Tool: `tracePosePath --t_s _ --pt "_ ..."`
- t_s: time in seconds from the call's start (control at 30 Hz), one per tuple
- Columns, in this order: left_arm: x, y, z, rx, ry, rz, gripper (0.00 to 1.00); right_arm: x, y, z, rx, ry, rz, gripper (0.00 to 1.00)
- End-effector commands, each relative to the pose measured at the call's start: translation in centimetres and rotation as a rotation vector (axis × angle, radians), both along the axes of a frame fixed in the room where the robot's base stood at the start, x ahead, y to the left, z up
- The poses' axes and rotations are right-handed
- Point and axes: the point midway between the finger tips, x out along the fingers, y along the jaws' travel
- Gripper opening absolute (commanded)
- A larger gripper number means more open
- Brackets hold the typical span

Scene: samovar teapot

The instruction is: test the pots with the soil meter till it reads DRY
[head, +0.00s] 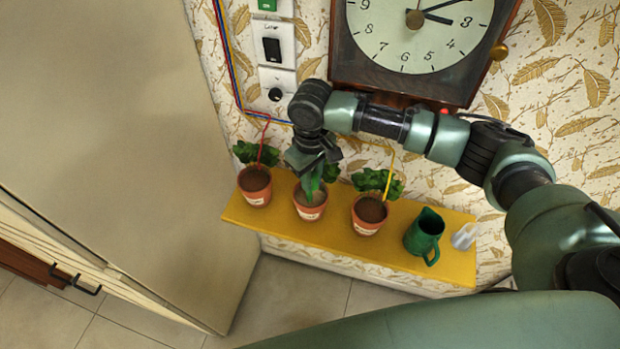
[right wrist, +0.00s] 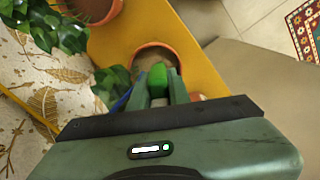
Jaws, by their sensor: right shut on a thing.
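Three terracotta pots with white labels stand in a row: the left pot (head: 255,188), the middle pot (head: 310,204) and the right pot (head: 369,216). The outer two hold dark soil; the middle soil is paler. My right gripper (head: 314,166) is above the middle pot, pointing down. It is shut on a green thing, apparently the soil meter (head: 313,184), which also shows between the fingers in the right wrist view (right wrist: 157,76). The meter's lower end is at the middle pot's soil; its depth and reading cannot be seen. My left gripper is out of view.
The pots stand on a narrow yellow shelf (head: 290,229) against the wall. A green jug (head: 424,236) and a small pale object (head: 464,237) stand at its right. A clock (head: 418,35) hangs above. Red (head: 263,142) and yellow (head: 389,172) lines run near the outer plants.

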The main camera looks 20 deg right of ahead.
Motion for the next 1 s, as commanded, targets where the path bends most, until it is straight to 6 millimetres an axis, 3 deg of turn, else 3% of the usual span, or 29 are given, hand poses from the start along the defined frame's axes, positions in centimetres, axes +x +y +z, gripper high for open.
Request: tracePosePath --t_s 0.63,0.67,0.73,1.0 --pt "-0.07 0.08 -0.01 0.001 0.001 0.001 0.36 0.02 -0.01 0.03 0.0 0.0 0.0 0.0" --pt "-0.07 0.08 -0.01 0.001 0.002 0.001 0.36 0.02 -0.01 0.03 0.0 0.0 0.0 0.26" --pt "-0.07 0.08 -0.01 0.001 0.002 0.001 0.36 0.02 -0.01 0.03 0.0 0.0 0.0 0.43" --pt "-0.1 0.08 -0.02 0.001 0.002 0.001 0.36 0.01 -0.02 0.01 0.0 0.0 0.0 0.43"
